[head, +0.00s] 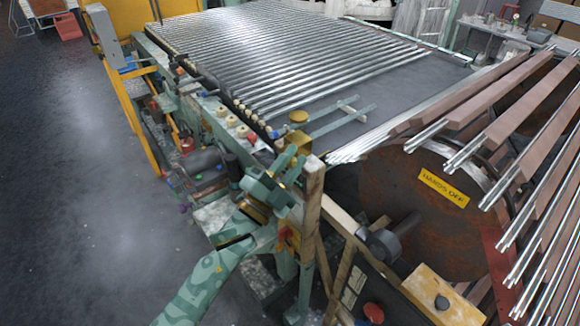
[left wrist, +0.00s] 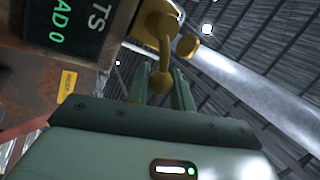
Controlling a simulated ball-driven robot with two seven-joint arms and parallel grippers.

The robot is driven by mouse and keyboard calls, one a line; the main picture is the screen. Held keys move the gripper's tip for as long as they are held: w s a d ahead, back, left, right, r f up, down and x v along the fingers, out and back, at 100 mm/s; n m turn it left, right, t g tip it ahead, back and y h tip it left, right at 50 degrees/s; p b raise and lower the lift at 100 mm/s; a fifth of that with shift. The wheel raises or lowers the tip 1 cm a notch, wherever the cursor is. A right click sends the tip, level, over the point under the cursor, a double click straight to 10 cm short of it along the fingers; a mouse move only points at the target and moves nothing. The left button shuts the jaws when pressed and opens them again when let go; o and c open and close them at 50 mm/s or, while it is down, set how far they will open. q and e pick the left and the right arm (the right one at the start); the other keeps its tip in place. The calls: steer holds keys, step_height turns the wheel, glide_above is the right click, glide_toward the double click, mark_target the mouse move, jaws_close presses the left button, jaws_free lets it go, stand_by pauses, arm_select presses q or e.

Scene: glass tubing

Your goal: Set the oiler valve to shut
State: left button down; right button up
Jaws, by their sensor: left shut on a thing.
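The oiler is a brass fitting in the head view, with a round cap (head: 298,117) above a blocky brass body (head: 297,143). My green camouflaged left arm comes up from the bottom, and its gripper (head: 286,166) is right at the oiler's lower part. In the left wrist view the brass body (left wrist: 156,22) sends down a curved valve lever (left wrist: 165,52) ending in a ball. The fingers of my left gripper (left wrist: 160,88) stand on either side of the ball and are shut on the lever. The valve's marks are not readable. My right gripper is not in view.
A wooden post (head: 312,190) stands close to the right of my left gripper. Rows of glass tubes (head: 290,50) cover the bed behind. The floor at left is clear.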

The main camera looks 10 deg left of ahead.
arm_select(q)
steer(key=shift+d+f+m+g+h+b, duration=0.1)
steer(key=shift+f+m+g+h+b, duration=0.15)
steer(key=shift+m+h+b, duration=0.55)
steer(key=shift+f+m+g+h+b, duration=0.15)
steer(key=shift+f+m+h+b, duration=0.25)
steer(key=shift+m, duration=0.75)
steer(key=shift+d+f+m+g+h+b, duration=0.1)
steer(key=shift+f+m+g+h+b, duration=0.15)
steer(key=shift+m+h+b, duration=0.45)
steer(key=c, duration=2.2)
jaws_free()
steer(key=shift+s+m, duration=0.1)
steer(key=shift+m, duration=0.35)
steer(key=c, duration=1.2)
jaws_free()
steer(key=shift+a, duration=0.1)
steer(key=shift+c, duration=0.2)
steer(key=b+v, duration=0.2)
steer(key=v, duration=1.4)
steer(key=shift+s+b, duration=0.15)
steer(key=shift+b, duration=0.25)
